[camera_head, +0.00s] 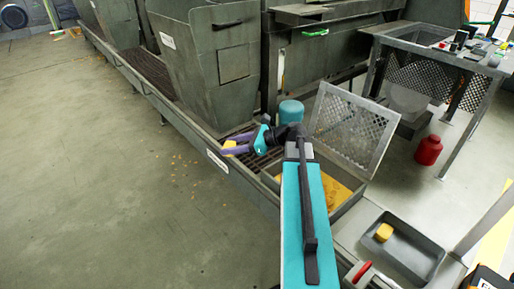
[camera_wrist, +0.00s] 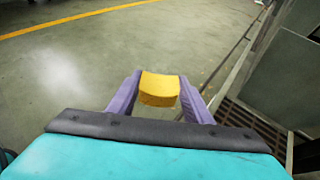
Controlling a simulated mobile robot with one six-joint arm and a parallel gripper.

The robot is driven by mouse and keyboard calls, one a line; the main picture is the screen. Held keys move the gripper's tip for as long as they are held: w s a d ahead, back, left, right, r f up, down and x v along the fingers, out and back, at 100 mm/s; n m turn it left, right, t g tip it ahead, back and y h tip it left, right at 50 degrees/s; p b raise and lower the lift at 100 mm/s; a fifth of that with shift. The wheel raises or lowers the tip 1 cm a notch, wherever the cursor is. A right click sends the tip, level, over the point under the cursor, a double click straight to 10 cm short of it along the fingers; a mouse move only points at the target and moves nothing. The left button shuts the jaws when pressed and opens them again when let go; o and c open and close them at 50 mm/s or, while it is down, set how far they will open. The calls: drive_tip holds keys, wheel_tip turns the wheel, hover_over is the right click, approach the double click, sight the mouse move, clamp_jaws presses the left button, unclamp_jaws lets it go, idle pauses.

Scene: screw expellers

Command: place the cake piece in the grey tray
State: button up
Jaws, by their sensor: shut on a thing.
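My gripper (camera_head: 232,147) has purple fingers and is shut on a yellow cake piece (camera_wrist: 159,90). The piece sits between the two fingertips in the wrist view, and a little of it shows at the fingers in the head view (camera_head: 229,146). My gripper is over the low grated channel's outer edge, far to the left of the grey tray. The grey tray (camera_head: 414,254) is at the lower right of the head view. Another yellow piece (camera_head: 384,232) lies in it.
An open box with yellow material (camera_head: 335,190) and a raised mesh lid (camera_head: 349,128) stands between my gripper and the tray. Large green machines (camera_head: 212,62) line the back. A red can (camera_head: 428,150) stands near a metal table. Open floor (camera_head: 110,170) lies left, with scattered crumbs.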

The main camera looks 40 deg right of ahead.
drive_tip(key=a+r+n, duration=0.1)
drive_tip(key=a+r, duration=0.1)
drive_tip(key=a, duration=0.5)
drive_tip(key=a+r+g+y, duration=0.1)
drive_tip(key=a+r, duration=0.1)
drive_tip(key=a, duration=0.6)
drive_tip(key=a+r+n+g+y, duration=0.1)
drive_tip(key=a+r, duration=0.2)
drive_tip(key=a, duration=0.4)
drive_tip(key=shift+a+r+n, duration=0.1)
drive_tip(key=shift+a+n, duration=0.15)
drive_tip(key=shift+n, duration=0.05)
drive_tip(key=shift+c, duration=0.2)
drive_tip(key=shift+d, duration=0.2)
